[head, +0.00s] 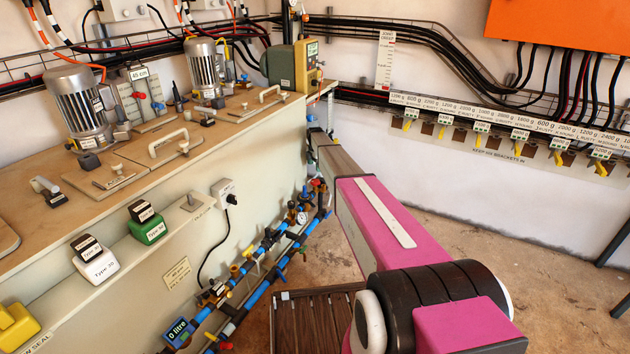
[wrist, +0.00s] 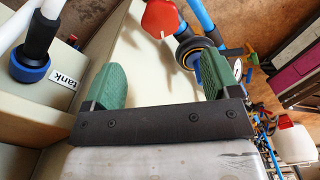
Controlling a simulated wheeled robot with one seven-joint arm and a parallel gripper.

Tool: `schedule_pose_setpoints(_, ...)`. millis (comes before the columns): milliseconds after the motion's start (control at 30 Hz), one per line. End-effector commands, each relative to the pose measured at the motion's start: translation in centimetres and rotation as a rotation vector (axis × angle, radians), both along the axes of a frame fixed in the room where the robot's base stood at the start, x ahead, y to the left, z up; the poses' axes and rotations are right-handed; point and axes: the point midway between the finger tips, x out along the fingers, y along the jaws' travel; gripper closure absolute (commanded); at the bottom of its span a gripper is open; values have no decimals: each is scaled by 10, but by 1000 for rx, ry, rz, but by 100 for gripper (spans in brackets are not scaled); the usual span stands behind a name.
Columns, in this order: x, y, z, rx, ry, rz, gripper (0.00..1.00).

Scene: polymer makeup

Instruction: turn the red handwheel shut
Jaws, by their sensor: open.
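In the wrist view a red rounded part (wrist: 160,18), which looks like the red handwheel, shows at the top edge, partly cut off. It is beyond my fingertips, and nothing touches it that I can see. My gripper (wrist: 165,82) has two green ribbed fingers spread wide apart with nothing between them. In the head view my arm reaches away toward the far end of the bench, and my gripper cannot be made out there. Small red fittings (head: 318,184) show beside the arm, but I cannot tell whether one is the handwheel.
Blue pipes (head: 255,296) with valves and a gauge (head: 301,218) run along the bench front. In the wrist view a black and yellow ring (wrist: 200,52) sits beside the red part. A black-and-blue fitting (wrist: 30,62) is at left. A slatted wooden platform (head: 312,318) stands on the floor.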

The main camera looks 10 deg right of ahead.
Motion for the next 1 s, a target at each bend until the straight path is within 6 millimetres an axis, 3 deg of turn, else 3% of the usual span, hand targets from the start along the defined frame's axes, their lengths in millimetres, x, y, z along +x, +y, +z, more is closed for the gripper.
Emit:
schedule_pose_setpoints(600,0,0,-92,0,0,-3,18)
schedule_pose_setpoints(967,0,0,-100,0,-1,-4,18)
schedule_pose_setpoints(1000,0,0,-100,0,-1,-4,28)
